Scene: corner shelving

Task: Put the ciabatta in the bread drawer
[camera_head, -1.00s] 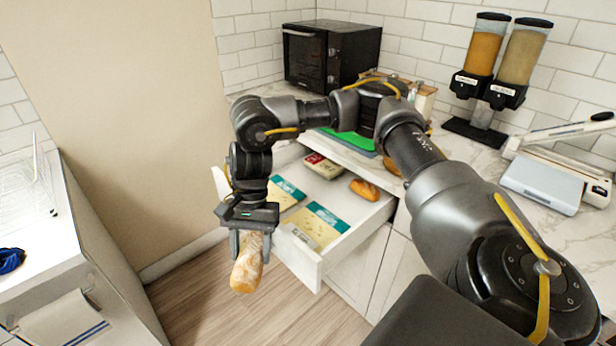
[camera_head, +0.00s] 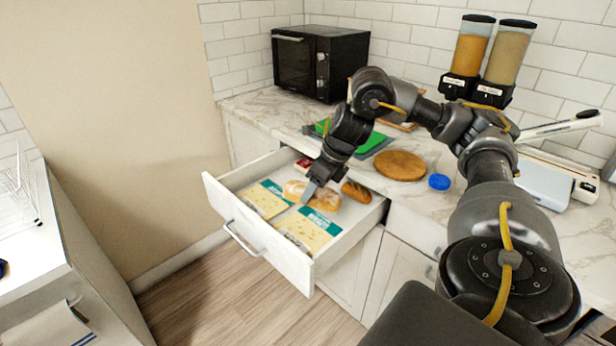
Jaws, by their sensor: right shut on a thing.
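The pale, floury ciabatta (camera_head: 326,201) is inside the open white drawer (camera_head: 285,262), over the packs in it. My right gripper (camera_head: 310,190) reaches down into the drawer, shut on the ciabatta across its middle. The gripper's body and a finger hide part of the loaf. I cannot tell whether the ciabatta touches the packs below it. My left gripper is not in view.
The drawer also holds two sliced-cheese packs (camera_head: 264,200), a small brown loaf (camera_head: 358,191) and a red pack (camera_head: 304,164) at the back. A round wooden board (camera_head: 400,166), a blue lid (camera_head: 439,182) and a black microwave (camera_head: 318,62) stand on the counter.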

